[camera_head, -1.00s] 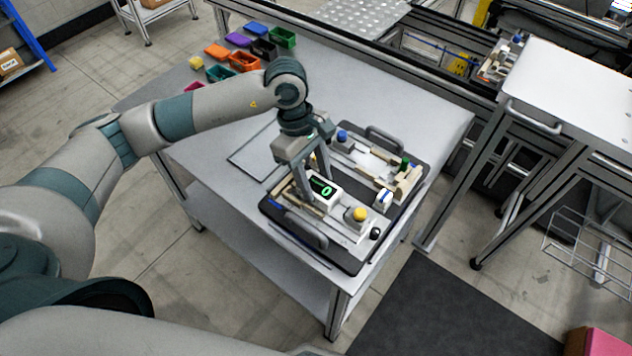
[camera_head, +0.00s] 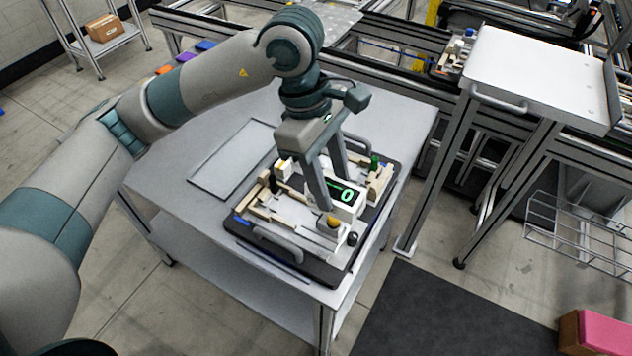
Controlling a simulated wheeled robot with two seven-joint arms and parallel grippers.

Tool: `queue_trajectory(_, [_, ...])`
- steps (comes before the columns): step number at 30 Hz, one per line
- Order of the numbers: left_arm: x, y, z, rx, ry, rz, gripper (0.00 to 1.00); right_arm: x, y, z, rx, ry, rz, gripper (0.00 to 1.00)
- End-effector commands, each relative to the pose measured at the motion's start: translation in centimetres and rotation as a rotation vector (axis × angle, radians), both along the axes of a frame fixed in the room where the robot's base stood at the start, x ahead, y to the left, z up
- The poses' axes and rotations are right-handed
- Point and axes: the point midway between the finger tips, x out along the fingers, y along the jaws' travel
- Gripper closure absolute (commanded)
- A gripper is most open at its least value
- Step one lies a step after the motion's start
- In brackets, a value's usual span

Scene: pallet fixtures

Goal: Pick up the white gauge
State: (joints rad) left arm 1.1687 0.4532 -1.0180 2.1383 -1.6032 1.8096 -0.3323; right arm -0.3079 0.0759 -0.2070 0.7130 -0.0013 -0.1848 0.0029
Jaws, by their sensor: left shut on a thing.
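The white gauge (camera_head: 350,207) with a dark screen and green digits is in the middle of the head view, above the black pallet (camera_head: 235,226). My left gripper (camera_head: 338,196) reaches down from above and is shut on the gauge. The gauge is tilted a little and looks raised over the pallet's fixtures. The gripper's fingers hide part of it. My right gripper does not show.
The pallet holds wooden and grey fixtures, a yellow knob (camera_head: 332,221), a black knob (camera_head: 352,239) and a green knob (camera_head: 375,161). It lies on a grey table (camera_head: 160,180). A flat plate outline lies left of it. A white cart (camera_head: 540,75) stands at the right.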

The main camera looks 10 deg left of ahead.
Motion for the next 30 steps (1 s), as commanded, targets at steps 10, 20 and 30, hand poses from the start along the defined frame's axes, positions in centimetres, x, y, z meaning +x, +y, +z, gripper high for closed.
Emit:
queue_trajectory(10, [-0.17, -0.36, 0.29, 0.000, 0.000, 0.000, 0.85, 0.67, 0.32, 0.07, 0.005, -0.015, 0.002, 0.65])
queue_trajectory(20, [-0.17, -0.35, 0.26, 0.000, 0.000, 0.000, 0.85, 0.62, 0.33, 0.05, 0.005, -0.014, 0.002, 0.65])
queue_trajectory(30, [0.32, -0.06, 0.07, 0.000, 0.001, 0.066, 0.85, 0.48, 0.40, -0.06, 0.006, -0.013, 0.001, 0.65])
